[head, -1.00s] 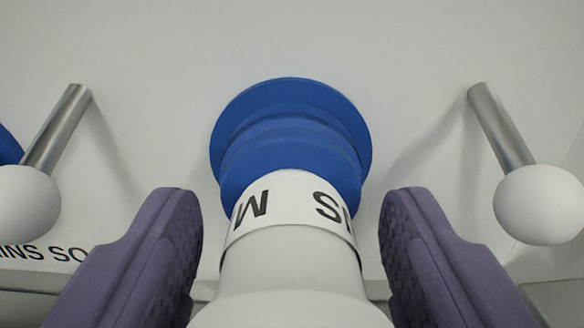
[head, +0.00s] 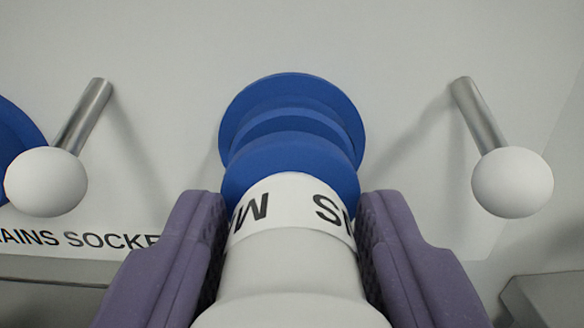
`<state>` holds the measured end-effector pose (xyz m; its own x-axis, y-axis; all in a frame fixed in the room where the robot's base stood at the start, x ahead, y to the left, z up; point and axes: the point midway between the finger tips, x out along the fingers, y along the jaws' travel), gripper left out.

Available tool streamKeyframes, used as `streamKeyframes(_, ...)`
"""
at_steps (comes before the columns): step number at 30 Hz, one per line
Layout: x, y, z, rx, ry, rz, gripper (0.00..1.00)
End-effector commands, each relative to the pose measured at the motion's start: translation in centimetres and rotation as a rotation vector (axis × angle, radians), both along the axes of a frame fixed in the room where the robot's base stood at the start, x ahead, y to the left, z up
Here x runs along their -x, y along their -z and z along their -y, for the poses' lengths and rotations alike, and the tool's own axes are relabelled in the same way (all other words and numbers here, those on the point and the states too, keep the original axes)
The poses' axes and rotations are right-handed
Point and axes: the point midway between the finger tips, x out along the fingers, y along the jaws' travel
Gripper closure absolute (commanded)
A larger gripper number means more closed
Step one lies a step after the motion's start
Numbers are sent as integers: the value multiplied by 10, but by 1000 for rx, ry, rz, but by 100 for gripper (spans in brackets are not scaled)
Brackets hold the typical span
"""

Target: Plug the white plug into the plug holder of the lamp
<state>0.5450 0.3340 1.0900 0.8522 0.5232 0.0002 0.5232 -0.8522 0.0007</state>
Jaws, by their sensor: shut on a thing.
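The white plug (head: 290,260) has a white body, a white band with black letters and a blue front collar (head: 290,165). It shows in the middle of the head view and points at the wall. My gripper (head: 291,215) is shut on its body, with one purple finger on each side. Beyond the collar is a round blue socket (head: 290,88) on the wall, in line with the plug. The plug hides its centre, so I cannot tell whether plug and socket still touch. No lamp can be made out.
White balls on metal rods stand out from the pale wall (head: 400,40), one left (head: 47,182) and one right (head: 512,183). Another blue round part (head: 18,135) is cut off at the left edge, near a "MAINS SOCKET" label (head: 85,238). A grey box (head: 550,298) is at lower right.

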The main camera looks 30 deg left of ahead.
Motion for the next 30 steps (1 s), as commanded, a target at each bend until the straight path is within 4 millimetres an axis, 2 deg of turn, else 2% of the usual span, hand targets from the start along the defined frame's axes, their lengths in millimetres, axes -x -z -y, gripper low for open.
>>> streamKeyframes(20, 23, 0, 15, -1, 0, 0, 100)
streamKeyframes(30, 49, 1, 31, -1, 1, 0, 100)
